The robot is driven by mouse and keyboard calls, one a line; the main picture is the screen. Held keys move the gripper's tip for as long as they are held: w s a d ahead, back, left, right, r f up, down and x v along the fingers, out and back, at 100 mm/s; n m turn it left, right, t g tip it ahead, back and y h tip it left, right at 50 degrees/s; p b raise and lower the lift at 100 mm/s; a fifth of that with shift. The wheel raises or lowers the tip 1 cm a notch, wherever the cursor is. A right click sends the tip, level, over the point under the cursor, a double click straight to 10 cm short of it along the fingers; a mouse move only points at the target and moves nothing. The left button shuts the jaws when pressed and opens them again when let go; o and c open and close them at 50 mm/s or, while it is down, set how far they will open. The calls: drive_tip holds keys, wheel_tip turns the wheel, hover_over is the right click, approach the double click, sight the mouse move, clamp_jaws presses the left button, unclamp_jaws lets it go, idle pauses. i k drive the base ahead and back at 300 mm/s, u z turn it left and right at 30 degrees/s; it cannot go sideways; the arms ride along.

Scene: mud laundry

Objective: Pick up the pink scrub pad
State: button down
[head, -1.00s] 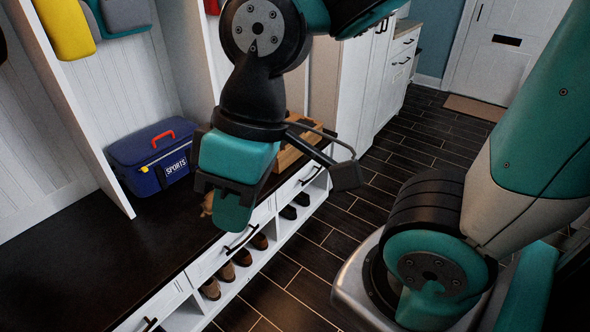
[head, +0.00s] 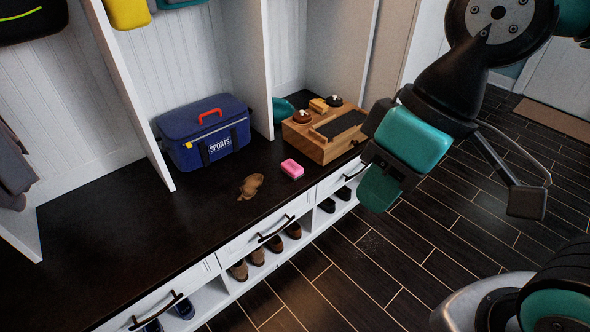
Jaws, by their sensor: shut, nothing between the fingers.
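The pink scrub pad (head: 292,169) lies on the dark bench top (head: 150,250), in front of the wooden box and near the bench's front edge. It is small, pink with a paler side, and fully in view. My gripper (head: 372,183) is in the air to the right of the pad, in front of the bench. It is shut and empty, and does not touch the pad.
A wooden box (head: 318,150) with brushes and tins on it stands just behind and right of the pad. A blue sports bag (head: 205,135) stands further left. A brown crumpled thing (head: 250,186) lies left of the pad. The bench's left part is clear.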

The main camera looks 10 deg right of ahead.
sight(289, 167)
drive_tip(key=z, duration=1.3)
drive_tip(key=i, duration=1.8)
drive_tip(key=u, duration=3.3)
